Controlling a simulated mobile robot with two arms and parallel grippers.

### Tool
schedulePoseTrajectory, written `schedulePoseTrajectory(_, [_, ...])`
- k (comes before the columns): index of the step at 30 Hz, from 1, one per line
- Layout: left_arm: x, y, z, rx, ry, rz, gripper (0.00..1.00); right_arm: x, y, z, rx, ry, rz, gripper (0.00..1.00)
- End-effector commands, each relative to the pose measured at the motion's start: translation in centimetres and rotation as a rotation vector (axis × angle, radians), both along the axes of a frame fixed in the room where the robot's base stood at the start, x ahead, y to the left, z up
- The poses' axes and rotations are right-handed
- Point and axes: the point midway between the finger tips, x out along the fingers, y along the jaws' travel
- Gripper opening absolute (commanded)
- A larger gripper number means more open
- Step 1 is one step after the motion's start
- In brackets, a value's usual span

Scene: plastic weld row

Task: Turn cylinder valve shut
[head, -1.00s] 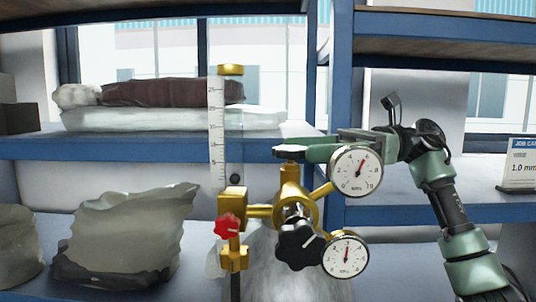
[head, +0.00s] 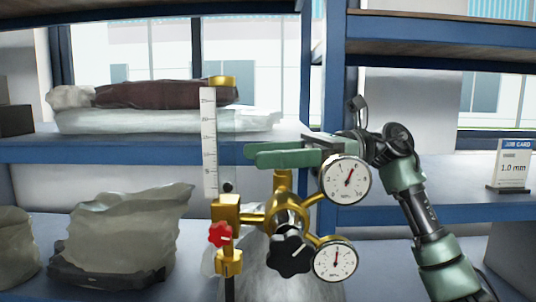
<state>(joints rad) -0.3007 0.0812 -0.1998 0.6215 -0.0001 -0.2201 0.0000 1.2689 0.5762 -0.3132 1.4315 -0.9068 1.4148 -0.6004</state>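The gas cylinder (head: 262,262) stands upright, with only its grey upper part in view. Its brass valve body (head: 284,190) joins a brass regulator with an upper gauge (head: 346,180), a lower gauge (head: 335,261), a large black knob (head: 289,254) and a red knob (head: 219,235). Both gauge needles point up, off zero. My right gripper (head: 258,155) reaches in from the right, its green fingers level across the top of the valve stem. The valve's black handwheel is hidden at the fingers; I cannot tell whether they grip it. My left gripper is not in view.
A flow tube (head: 209,145) with a scale rises left of the valve, close to my fingertips. Blue shelves (head: 120,150) hold wrapped bundles and a translucent bag (head: 125,238). A job card (head: 510,165) stands on the right shelf.

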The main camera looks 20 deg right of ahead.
Motion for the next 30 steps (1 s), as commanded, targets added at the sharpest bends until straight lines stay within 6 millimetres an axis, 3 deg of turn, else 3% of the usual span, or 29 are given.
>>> schedulePoseTrajectory(11, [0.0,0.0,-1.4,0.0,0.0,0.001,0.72,0.2,-0.1,-0.4,-0.003,-0.001,-0.081,0.1])
schedulePoseTrajectory(21, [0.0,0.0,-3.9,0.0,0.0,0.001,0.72,0.7,-0.2,-0.4,-0.004,-0.007,-0.341,0.1])
schedulePoseTrajectory(30, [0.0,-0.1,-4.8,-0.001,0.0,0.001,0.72,1.3,-0.3,-0.2,-0.004,-0.007,-0.58,0.1])
